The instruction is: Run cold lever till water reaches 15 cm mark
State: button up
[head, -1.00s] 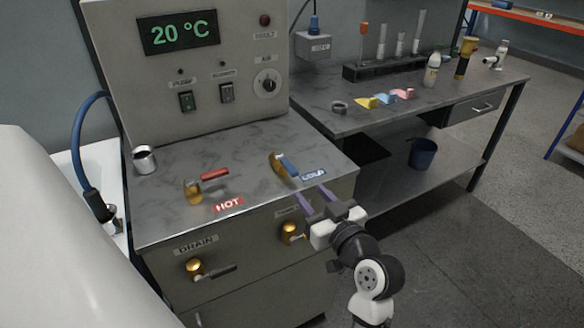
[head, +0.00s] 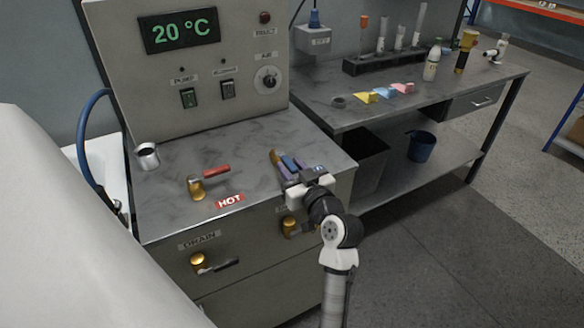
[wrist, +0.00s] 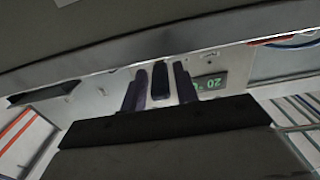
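The cold lever (head: 290,161) has a blue handle on a brass base, on the grey counter right of the hot lever. My gripper (head: 290,170) is at this handle, its purple fingers on either side of it. In the wrist view the dark blue handle (wrist: 160,82) lies between my two fingers (wrist: 159,90), with narrow gaps on both sides, so my gripper looks open around it. My gripper covers most of the cold label. A white curved shape (head: 60,230), probably the tub, fills the lower left; no water or 15 cm mark shows.
The red hot lever (head: 208,178) stands left on the same counter (head: 250,140). A drain lever (head: 212,264) is on the cabinet front. A metal cup (head: 147,156) sits at the counter's left edge. The panel display (head: 181,31) reads 20 °C. A side bench (head: 450,85) holds tubes and bottles.

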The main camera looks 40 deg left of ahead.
grip_shut()
